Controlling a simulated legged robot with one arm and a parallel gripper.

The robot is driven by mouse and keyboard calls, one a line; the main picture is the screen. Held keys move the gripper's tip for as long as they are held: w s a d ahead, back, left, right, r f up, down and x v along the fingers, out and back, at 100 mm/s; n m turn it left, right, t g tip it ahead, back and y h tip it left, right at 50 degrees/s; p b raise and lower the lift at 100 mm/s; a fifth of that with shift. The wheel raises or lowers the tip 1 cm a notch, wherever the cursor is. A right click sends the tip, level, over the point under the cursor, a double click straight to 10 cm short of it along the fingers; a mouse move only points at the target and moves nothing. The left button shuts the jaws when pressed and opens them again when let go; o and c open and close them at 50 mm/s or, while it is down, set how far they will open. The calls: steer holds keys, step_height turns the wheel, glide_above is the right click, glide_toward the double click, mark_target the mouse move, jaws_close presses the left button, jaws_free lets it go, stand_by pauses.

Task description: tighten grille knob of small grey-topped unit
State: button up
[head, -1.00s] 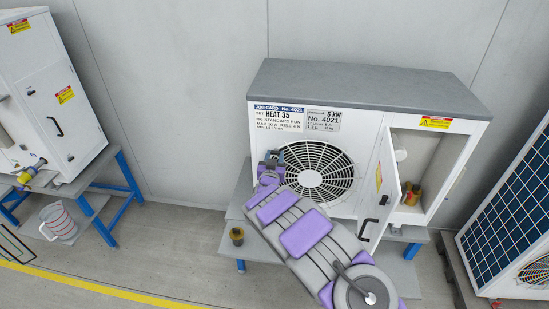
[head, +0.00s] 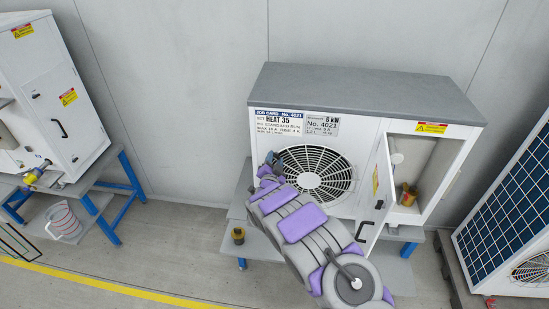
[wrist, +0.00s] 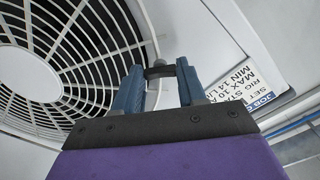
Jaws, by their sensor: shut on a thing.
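The small grey-topped unit (head: 330,90) stands on a grey table with its white front toward me. My gripper (head: 272,160) is at the grille's upper left edge. In the wrist view my gripper (wrist: 160,75) has its two blue fingers on either side of a small dark knob (wrist: 159,71) at the grille's rim, shut on it. A small grey tip shows beyond the knob. In the head view my arm and gripper hide the knob.
The unit's right-hand door (head: 374,195) stands open, and an orange-brown object (head: 408,195) sits inside the compartment. A small dark cup (head: 238,236) is on the table at left. A blue-panelled unit (head: 512,205) stands at right, a white cabinet (head: 55,100) at left.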

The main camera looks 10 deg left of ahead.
steer(key=m+p, duration=0.4)
steer(key=m, duration=0.2)
steer(key=shift+f+m+p, duration=0.1)
steer(key=shift+m+p, duration=0.95)
steer(key=shift+m, duration=0.65)
steer(key=shift+s+f, duration=0.1)
steer(key=o, duration=1.1)
steer(key=shift+c, duration=0.2)
steer(key=s, duration=1.7)
steer(key=shift+a+p, duration=0.3)
steer(key=shift+p, duration=0.05)
